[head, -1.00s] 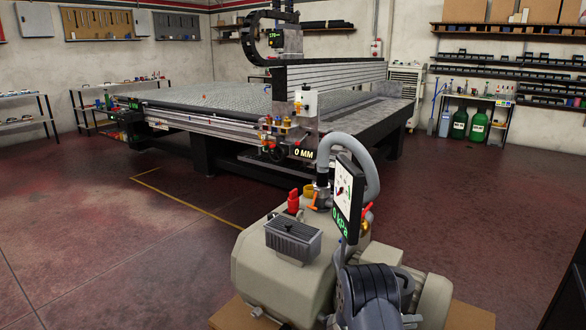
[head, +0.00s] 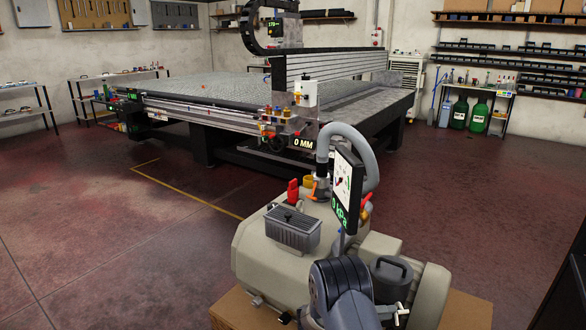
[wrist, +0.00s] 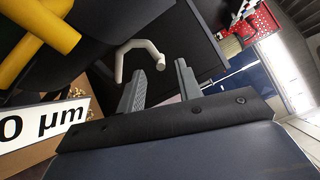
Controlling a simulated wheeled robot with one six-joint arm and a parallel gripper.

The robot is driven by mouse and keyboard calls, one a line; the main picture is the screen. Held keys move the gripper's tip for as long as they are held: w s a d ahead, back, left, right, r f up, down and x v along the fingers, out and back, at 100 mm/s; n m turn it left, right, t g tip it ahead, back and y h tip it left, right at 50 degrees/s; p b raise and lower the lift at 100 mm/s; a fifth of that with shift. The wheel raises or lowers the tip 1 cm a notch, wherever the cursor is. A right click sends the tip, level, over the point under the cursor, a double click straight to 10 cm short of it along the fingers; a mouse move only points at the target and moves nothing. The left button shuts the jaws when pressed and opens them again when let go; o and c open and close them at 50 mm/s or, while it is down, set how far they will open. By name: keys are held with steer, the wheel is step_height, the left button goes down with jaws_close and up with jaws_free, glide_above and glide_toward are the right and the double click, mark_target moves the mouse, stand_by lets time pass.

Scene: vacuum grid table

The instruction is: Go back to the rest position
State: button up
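My gripper (wrist: 160,78) shows in the wrist view with its two grey fingers apart and nothing between them. A pale grey hooked handle (wrist: 138,50) is just beyond the fingertips, and I cannot tell whether they touch it. In the head view my dark arm is at the bottom, in front of the beige vacuum pump (head: 262,250). A dark grey canister with a looped handle (head: 391,270) sits at the pump's right. The fingers are hard to make out in the head view.
A gauge (head: 346,190) reading 0 kPa and a grey hose (head: 362,150) stand above the pump. The large grid table (head: 210,90) with its gantry is behind. The red floor (head: 90,240) at left is clear. A white "0 µm" label (wrist: 40,128) is near in the wrist view.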

mark_target(408, 312)
steer(key=d, duration=0.7)
steer(key=shift+w, duration=0.15)
steer(key=shift+f+m+b, duration=0.25)
steer(key=shift+m+b, duration=0.05)
steer(key=shift+b, duration=0.15)
steer(key=s+f+m+b, duration=0.4)
steer(key=s+m+b, duration=0.1)
steer(key=m+b, duration=0.6)
steer(key=b, duration=0.2)
steer(key=shift+s+d+f+m+b, duration=0.15)
steer(key=shift+s+f+m+b, duration=0.05)
steer(key=shift+s+m+b, duration=0.2)
steer(key=shift+s, duration=0.1)
